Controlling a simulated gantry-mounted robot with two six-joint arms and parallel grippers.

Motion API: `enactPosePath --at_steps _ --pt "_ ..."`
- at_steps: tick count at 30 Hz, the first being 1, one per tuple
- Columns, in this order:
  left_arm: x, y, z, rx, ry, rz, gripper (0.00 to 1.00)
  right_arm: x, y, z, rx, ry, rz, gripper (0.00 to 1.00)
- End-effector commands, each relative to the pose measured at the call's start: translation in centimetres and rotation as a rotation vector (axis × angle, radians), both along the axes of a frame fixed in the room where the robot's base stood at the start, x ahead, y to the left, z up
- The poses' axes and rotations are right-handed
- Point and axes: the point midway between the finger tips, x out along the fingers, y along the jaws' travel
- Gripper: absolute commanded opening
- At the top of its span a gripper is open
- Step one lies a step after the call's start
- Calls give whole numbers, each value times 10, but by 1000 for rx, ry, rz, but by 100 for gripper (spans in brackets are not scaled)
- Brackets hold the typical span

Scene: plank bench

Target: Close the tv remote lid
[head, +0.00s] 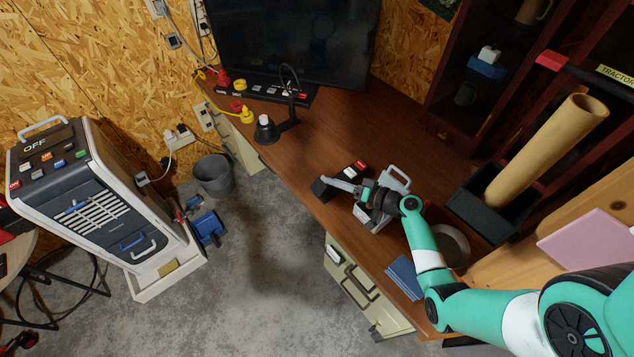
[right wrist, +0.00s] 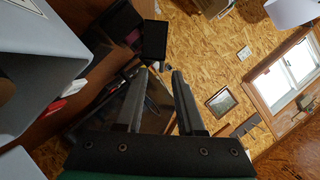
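My right gripper (head: 328,183) reaches left over the brown bench, just in front of a grey device with a pale handle (head: 397,176). In the right wrist view, the gripper (right wrist: 160,72) is open and empty. My left gripper is not in view.
A dark screen (head: 290,40) stands at the back, with a black lamp (head: 268,130) in front. The bench between lamp and device is clear.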

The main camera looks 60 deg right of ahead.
Motion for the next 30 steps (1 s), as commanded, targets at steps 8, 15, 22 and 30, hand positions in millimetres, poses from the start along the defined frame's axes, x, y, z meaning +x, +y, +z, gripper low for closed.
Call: enactPosePath --at_steps 8,15,22,30 --pt "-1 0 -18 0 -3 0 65 59 -6 -17 2 0 3 38" --pt "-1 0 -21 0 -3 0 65 74 -8 -20 3 2 2 38" --pt "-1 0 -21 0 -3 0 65 74 -8 -19 2 2 0 30" --pt "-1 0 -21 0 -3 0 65 74 -8 -19 2 2 0 0"
